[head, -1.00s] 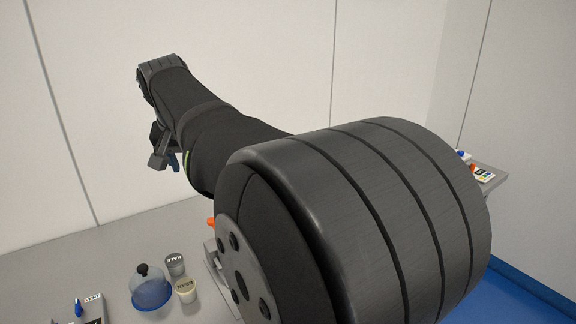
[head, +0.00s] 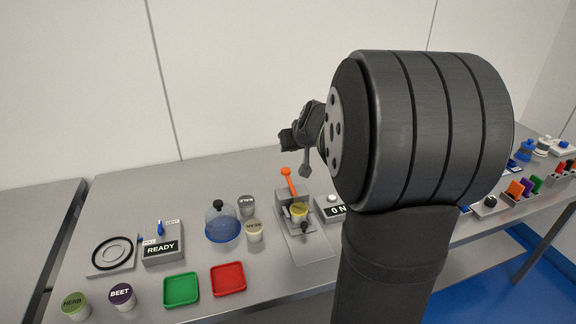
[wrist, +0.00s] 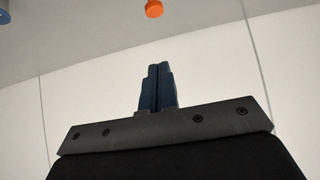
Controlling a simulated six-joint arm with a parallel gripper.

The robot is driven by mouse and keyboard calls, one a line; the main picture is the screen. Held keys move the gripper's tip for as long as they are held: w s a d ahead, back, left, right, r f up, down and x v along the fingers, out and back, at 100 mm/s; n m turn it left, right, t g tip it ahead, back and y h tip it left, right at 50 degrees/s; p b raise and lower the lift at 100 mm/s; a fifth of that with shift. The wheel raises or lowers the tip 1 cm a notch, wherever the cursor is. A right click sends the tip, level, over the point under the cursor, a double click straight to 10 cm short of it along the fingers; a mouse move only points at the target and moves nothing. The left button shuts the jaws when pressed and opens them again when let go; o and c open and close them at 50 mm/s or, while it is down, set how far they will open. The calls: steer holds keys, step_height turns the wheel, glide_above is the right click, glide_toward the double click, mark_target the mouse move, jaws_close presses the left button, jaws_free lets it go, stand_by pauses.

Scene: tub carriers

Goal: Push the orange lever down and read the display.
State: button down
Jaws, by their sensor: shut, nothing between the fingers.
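The orange lever (head: 289,181) stands upright, tilted slightly left, on a grey press (head: 292,223) in the head view. A tub with a yellow lid (head: 299,211) sits in the press. A display (head: 337,210) to its right reads "0 N"; my arm covers part of its unit. The lever's orange knob (wrist: 154,9) shows at the top edge of the wrist view. My gripper (wrist: 159,66) is shut and empty, its blue fingers together and apart from the knob. In the head view my wrist is above and right of the lever; the fingertips are hard to make out.
Left of the press stand a blue-based dome (head: 222,226), tubs marked KALE (head: 246,205) and BEAN (head: 254,231), and a box reading READY (head: 161,249). Red (head: 228,279) and green (head: 181,290) trays lie in front. My arm hides the table's middle right.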

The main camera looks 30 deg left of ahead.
steer(key=shift+w+f, duration=0.1)
steer(key=shift+f, duration=0.05)
glide_above(287, 172)
step_height(287, 172, down, 7)
steer(key=shift+d+f, duration=0.1)
step_height(287, 172, down, 2)
steer(key=shift+f, duration=0.85)
